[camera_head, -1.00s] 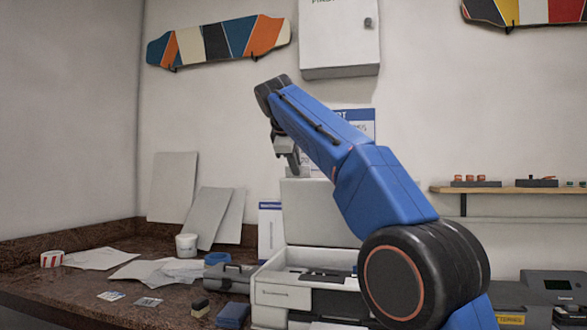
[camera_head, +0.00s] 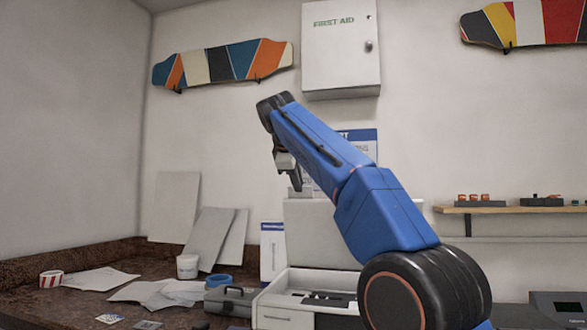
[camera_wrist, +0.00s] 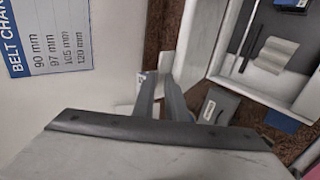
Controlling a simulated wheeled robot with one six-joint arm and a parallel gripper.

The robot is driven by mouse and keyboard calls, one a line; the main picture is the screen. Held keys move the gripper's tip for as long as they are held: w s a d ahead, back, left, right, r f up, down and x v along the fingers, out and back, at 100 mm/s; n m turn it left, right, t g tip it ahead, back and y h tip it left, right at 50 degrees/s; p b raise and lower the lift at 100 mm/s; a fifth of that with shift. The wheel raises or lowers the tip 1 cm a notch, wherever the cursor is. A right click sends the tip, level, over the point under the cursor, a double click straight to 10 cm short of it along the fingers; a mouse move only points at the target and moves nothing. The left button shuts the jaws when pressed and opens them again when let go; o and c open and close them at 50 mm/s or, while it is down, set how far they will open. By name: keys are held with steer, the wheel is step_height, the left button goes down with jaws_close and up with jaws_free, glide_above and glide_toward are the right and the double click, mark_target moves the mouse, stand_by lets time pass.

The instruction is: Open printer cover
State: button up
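The printer (camera_head: 283,310) is a white box on the bench, partly hidden behind my arm. Its cover (camera_head: 310,225) stands raised, upright at the back, above an exposed dark interior. My gripper (camera_head: 296,185) points down just above the cover's upper left edge. In the wrist view, the two grey fingers of my gripper (camera_wrist: 164,82) are close together, with a narrow gap. I cannot tell whether they touch the cover. The opened printer (camera_wrist: 228,50) shows at the upper right of the wrist view.
A grey toolbox (camera_head: 228,300), blue tape roll (camera_head: 218,281) and white tub (camera_head: 187,267) stand left of the printer. Papers (camera_head: 100,278) lie farther left. A first-aid cabinet (camera_head: 340,60) and a wooden shelf (camera_head: 515,210) are on the wall. Space above the bench at left is free.

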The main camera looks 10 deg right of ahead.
steer(key=v, duration=1)
steer(key=shift+s+a, duration=0.1)
steer(key=shift+s, duration=0.05)
